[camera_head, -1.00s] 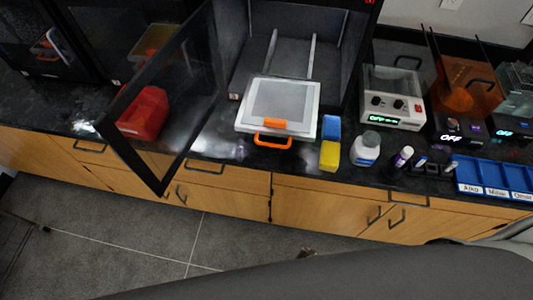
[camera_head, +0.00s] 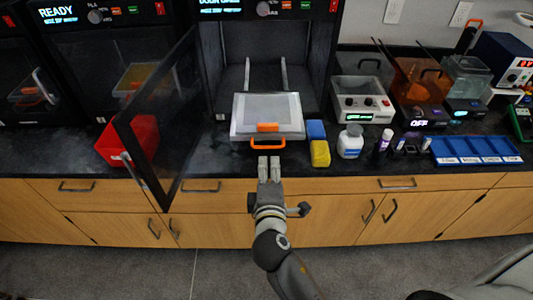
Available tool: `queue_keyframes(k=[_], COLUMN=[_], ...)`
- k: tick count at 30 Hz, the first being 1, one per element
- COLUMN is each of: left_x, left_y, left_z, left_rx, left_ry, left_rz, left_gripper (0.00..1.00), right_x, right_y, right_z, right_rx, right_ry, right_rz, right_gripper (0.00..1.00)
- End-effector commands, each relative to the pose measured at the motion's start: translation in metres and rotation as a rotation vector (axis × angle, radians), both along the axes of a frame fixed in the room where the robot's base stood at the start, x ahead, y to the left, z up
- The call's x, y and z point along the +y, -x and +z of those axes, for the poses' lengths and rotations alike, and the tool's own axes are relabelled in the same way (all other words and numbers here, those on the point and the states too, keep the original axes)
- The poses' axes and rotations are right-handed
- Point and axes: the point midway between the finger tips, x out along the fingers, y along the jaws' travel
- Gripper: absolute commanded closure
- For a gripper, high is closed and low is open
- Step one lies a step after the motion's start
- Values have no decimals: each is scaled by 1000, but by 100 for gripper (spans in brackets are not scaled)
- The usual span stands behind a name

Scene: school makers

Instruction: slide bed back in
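The bed (camera_head: 254,108) is a light plate with a grey frame and an orange front handle (camera_head: 268,142). It sticks out of the open printer (camera_head: 232,62) over the counter, in front of two pale rails (camera_head: 284,72). The printer's dark glass door (camera_head: 160,120) stands swung open to the left. My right gripper (camera_head: 269,160) is just below and in front of the orange handle in the picture, pointing at it. Its two fingers are apart with a gap between them, and nothing shows between them. My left gripper is not in view.
A red bin (camera_head: 128,143) sits behind the open door. Blue (camera_head: 316,131) and yellow (camera_head: 320,153) blocks stand right of the bed, then a white bottle (camera_head: 350,141) and a blue tray (camera_head: 474,150). Wooden cabinets (camera_head: 320,212) are below the counter.

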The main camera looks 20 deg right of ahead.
Motion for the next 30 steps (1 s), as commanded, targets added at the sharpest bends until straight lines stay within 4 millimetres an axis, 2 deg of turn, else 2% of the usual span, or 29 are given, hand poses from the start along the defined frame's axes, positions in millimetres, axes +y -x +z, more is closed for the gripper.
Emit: queue_keyframes(k=[5,12,18,24,30], left_x=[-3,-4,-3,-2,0], left_y=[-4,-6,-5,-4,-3], left_z=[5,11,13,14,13], left_rx=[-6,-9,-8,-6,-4], left_ry=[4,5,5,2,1], left_rz=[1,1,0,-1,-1], left_gripper=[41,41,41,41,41], right_x=[-6,-18,-25,-28,-29], right_y=[-20,-62,-87,-98,-99], right_z=[-2,-12,-19,-22,-23], right_rx=[-3,-1,0,1,1], right_ry=[2,1,0,-3,-3], right_rz=[-1,0,1,1,1], right_gripper=[70,70,70,70,70])
